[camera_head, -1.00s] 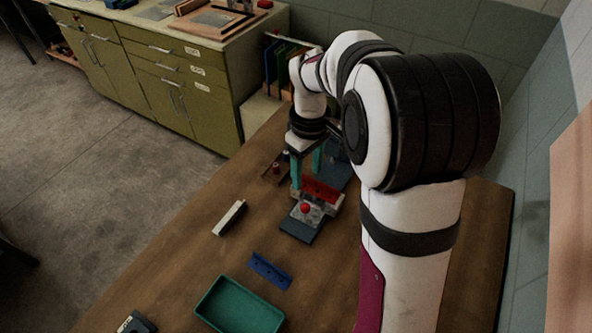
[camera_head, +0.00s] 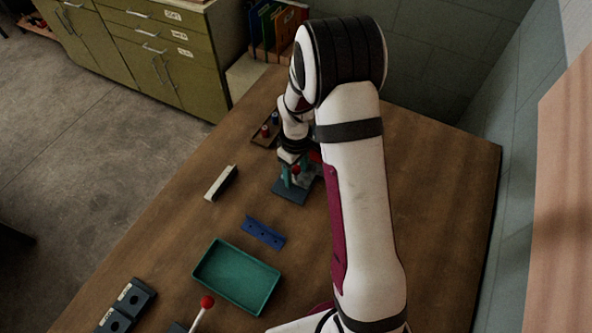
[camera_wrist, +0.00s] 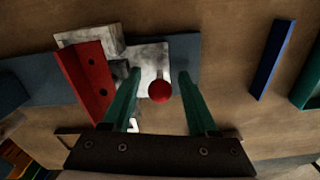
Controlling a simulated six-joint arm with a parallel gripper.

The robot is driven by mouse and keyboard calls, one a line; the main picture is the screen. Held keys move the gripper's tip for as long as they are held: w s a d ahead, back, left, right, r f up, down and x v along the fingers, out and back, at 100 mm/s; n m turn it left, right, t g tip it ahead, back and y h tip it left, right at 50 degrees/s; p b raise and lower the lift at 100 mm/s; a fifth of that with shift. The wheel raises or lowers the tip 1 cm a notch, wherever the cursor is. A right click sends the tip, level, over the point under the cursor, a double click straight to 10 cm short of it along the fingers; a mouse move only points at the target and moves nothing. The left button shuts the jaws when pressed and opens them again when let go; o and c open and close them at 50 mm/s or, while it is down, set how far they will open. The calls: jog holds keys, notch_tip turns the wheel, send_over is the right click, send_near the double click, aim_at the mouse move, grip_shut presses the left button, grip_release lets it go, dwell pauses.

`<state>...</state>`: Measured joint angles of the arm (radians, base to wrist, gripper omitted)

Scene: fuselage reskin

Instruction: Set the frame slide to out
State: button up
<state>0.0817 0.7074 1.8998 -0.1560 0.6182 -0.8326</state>
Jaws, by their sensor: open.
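The frame slide shows in the wrist view as a pale metal plate (camera_wrist: 152,60) with a round red knob (camera_wrist: 160,92), on a blue-grey base (camera_wrist: 184,55). A red angled piece with holes (camera_wrist: 88,80) sits against a grey block to the left. In the head view the base (camera_head: 290,193) stands on the bench, partly covered by my arm. My gripper (camera_wrist: 160,76) is open, its green fingers on either side of the knob with gaps visible. It also shows in the head view (camera_head: 294,180), over the slide. I cannot tell the slide's set position.
A blue holed strip (camera_head: 262,232) and a green tray (camera_head: 208,267) lie nearer on the bench. A white-and-black block (camera_head: 221,183) lies to the left. A red-balled lever (camera_head: 207,302) and dark labelled boxes (camera_head: 127,306) stand at the front. A small rack (camera_head: 262,139) is behind.

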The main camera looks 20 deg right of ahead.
grip_shut()
dwell(1.4)
